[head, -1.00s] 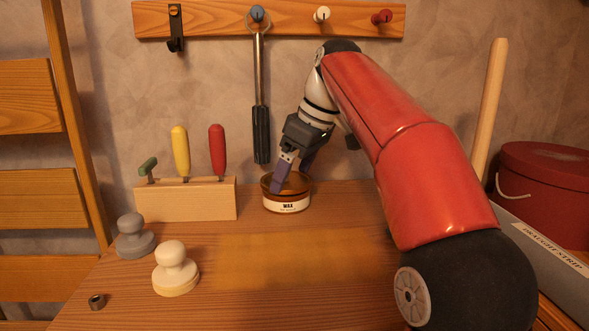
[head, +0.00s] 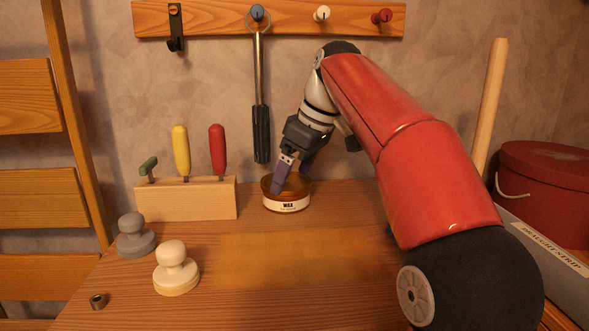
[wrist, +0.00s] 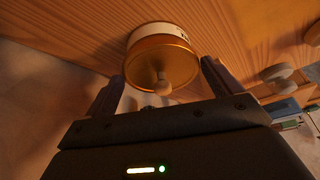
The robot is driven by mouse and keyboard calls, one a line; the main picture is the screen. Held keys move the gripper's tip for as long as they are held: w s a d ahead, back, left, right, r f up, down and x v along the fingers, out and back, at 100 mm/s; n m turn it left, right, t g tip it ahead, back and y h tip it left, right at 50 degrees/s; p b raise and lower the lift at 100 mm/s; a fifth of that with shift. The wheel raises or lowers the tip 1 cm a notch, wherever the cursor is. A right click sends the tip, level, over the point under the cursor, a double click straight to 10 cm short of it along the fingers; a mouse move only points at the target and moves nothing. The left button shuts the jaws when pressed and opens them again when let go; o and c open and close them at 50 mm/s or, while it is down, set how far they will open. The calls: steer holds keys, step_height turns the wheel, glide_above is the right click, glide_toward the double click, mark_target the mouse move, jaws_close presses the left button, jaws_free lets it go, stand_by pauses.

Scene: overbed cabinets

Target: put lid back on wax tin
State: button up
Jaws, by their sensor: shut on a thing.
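The wax tin (head: 287,206), round with a white WAX label, stands upright on the wooden top at the back. In the head view the fingers hide part of the lid.
A wooden block (head: 187,199) with coloured handles stands left of the tin. A grey knobbed piece (head: 135,238), a cream one (head: 175,270) and a small metal ring (head: 98,301) are front left. A black-handled tool (head: 261,130) hangs behind. The middle front is clear.

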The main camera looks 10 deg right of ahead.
stand_by(0.3)
steer(key=o, duration=0.7)
steer(key=shift+r+p, duration=0.75)
steer(key=shift+r, duration=2.8)
jaws_close()
